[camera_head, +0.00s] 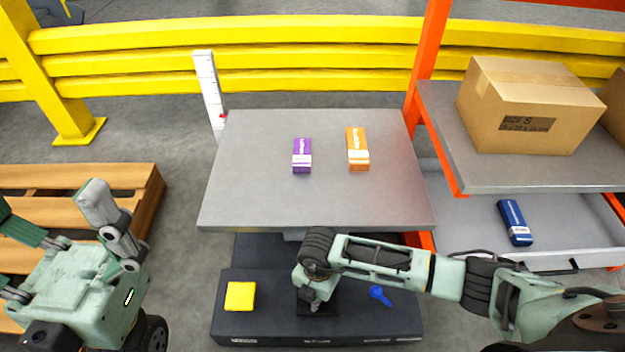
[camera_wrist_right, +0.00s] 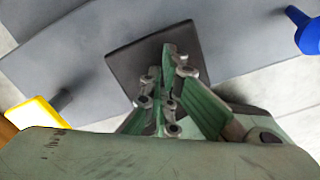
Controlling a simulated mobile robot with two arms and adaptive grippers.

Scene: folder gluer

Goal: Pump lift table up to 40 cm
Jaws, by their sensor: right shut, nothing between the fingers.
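The lift table has a flat grey top (camera_head: 310,205) above a dark base (camera_head: 250,325). On the base are a yellow pad (camera_head: 240,296), a black square pedal (camera_head: 331,301) and a blue lever (camera_head: 380,295). A white ruler (camera_head: 209,85) with a red marker (camera_head: 222,116) stands at the top's far left corner. My right gripper (camera_head: 313,305) is shut and empty over the black pedal. In the right wrist view its fingertips (camera_wrist_right: 168,55) overlap the pedal (camera_wrist_right: 125,62); contact is unclear. My left gripper (camera_head: 50,200) is open and empty at left, away from the table.
A purple box (camera_head: 302,156) and an orange box (camera_head: 357,149) lie on the table top. A shelf (camera_head: 500,172) at right holds a carton (camera_head: 525,105), with a blue box (camera_head: 515,222) below. A wooden pallet (camera_head: 145,190) and yellow rails (camera_head: 300,60) bound the area.

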